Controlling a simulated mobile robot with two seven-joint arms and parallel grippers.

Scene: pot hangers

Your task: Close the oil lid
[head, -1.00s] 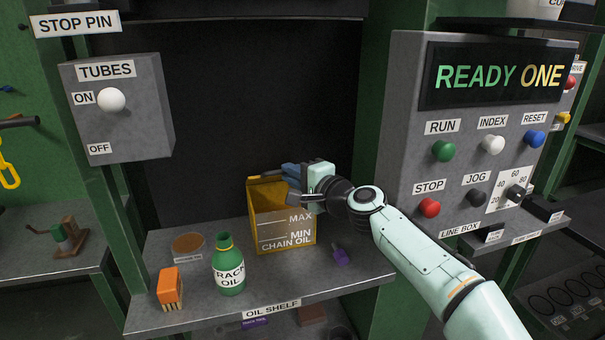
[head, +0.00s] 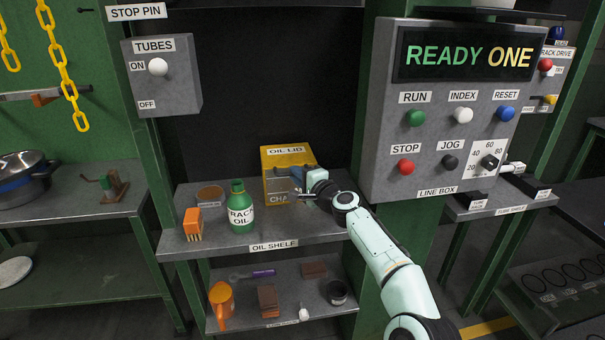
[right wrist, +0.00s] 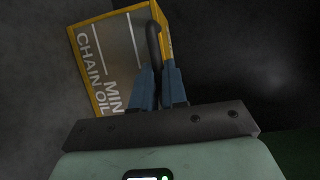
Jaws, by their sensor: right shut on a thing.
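The yellow chain oil box (head: 271,187) stands on the oil shelf. Its yellow lid (head: 286,160), labelled OIL LID, shows at the top of the box. I cannot tell whether it lies fully flat. My right gripper (head: 303,184) is at the front right of the box and hides part of the front label. In the right wrist view its blue fingers (right wrist: 158,90) are shut on a dark handle (right wrist: 153,42) beside the box front (right wrist: 108,60). My left gripper is not in view.
A green oil bottle (head: 239,205), an orange brush (head: 193,225) and a round brown disc (head: 209,195) stand left of the box on the oil shelf (head: 310,229). The grey line box (head: 435,185) and a green post (head: 368,105) stand to the right.

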